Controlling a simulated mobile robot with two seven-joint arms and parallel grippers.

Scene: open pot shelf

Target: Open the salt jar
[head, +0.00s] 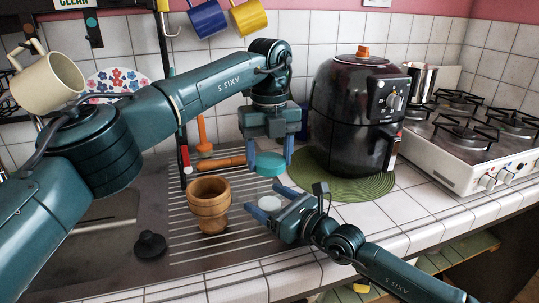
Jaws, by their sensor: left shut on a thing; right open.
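A teal round lid (269,164) is in my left gripper (269,157), which is shut on it and holds it above the counter. Below it, a pale, round-topped thing, which looks like the salt jar (270,203), shows between the fingers of my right gripper (271,202). The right fingers are open on either side of it; I cannot tell whether they touch it. Its lower part is hidden by the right gripper, and its top shows no lid.
A wooden mortar (209,206) stands left of the jar on the ridged drainer. A black plug-like thing (150,246) lies nearer the front. A black air fryer (351,115) stands on a green mat (374,187) at the right, beside the gas stove (468,150).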

